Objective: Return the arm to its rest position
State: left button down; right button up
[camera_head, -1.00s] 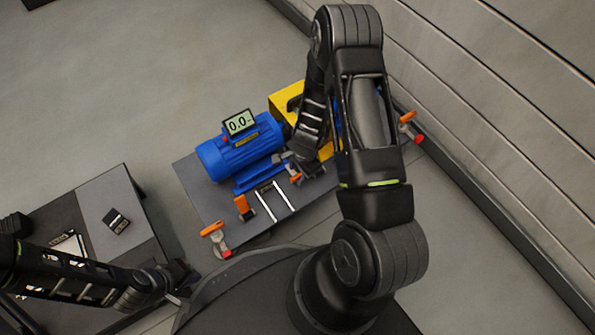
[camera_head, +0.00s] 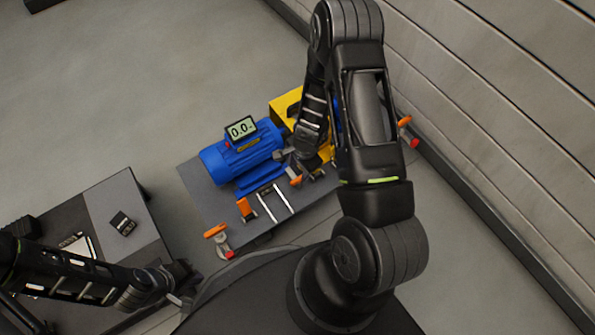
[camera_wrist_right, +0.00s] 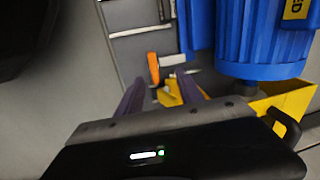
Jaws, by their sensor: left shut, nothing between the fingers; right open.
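My right arm reaches in from the bottom centre of the head view and bends down over the skid. My right gripper (camera_wrist_right: 160,92) is open in the right wrist view, with nothing between its two dark fingers. An orange-handled part and yellow metal show beyond the fingers. In the head view the right gripper is small and partly hidden by its own wrist, near the right end of the blue motor (camera_head: 243,158). My left gripper (camera_head: 181,284) is at the lower left, beside the dark table. It is shut and empty, and its fingertips are hard to make out.
The grey skid plate (camera_head: 205,195) carries the motor, a small display (camera_head: 241,128), a yellow guard (camera_head: 287,102) and orange-handled clamps (camera_head: 245,209). A dark table (camera_head: 98,205) with a small black box (camera_head: 122,223) stands left. A panelled wall (camera_head: 500,110) runs along the right. Floor is open at upper left.

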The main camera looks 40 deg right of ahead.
jog(key=shift+r+p, duration=0.35)
jog(key=shift+r, duration=0.5)
pick_arm(q)
jog(key=shift+s+r, duration=0.15)
jog(key=shift+r, duration=0.6)
pick_arm(e)
jog(key=shift+d+f+n, duration=0.1)
jog(key=shift+d+n, duration=0.1)
jog(key=shift+n, duration=0.2)
jog(key=s+a+r+n+y, duration=0.1)
jog(key=s+a+n+y, duration=0.1)
jog(key=s+a+n, duration=0.75)
jog(key=s+a+r+n+y, duration=0.25)
jog(key=a+n, duration=0.25)
jog(key=a, duration=0.9)
pick_arm(q)
notch_tip(320, 180, up, 28)
jog(key=s+d+p, duration=0.1)
jog(key=p, duration=2.7)
jog(key=shift+s+d, duration=0.35)
jog(key=shift+d, duration=0.05)
pick_arm(e)
notch_tip(320, 180, up, 27)
jog(key=s+a+g, duration=0.1)
jog(key=s+a, duration=0.1)
jog(key=shift+s+r, duration=0.15)
jog(key=shift+s, duration=0.05)
pick_arm(q)
jog(key=shift+r, duration=0.1)
